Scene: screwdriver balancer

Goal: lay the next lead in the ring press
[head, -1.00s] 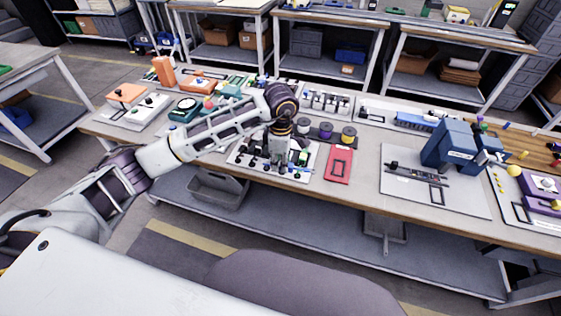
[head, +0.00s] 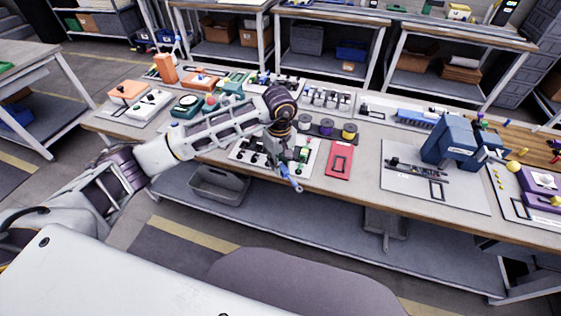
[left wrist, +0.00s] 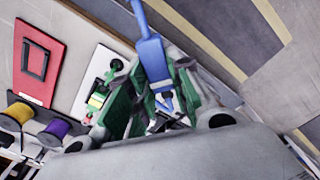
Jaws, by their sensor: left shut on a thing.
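My left gripper (head: 279,158) is shut on a long blue piece (head: 289,174), which may be a lead. In the head view the piece slants down and right past the front of a white board (head: 243,151) with small parts on it. In the left wrist view the blue piece (left wrist: 152,60) runs upward between my green-padded fingers (left wrist: 155,97); its gripped end is partly hidden. A blue machine (head: 450,143), probably the ring press, stands to the right on a grey board (head: 400,202), apart from my gripper. My right gripper is out of view.
A red tray (head: 340,163) lies just right of the white board. Spools (head: 327,130) stand behind it. A small dark fixture (head: 416,172) and a black-outlined rectangle (head: 437,191) lie before the blue machine. The bench (head: 357,197) has a bare front edge.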

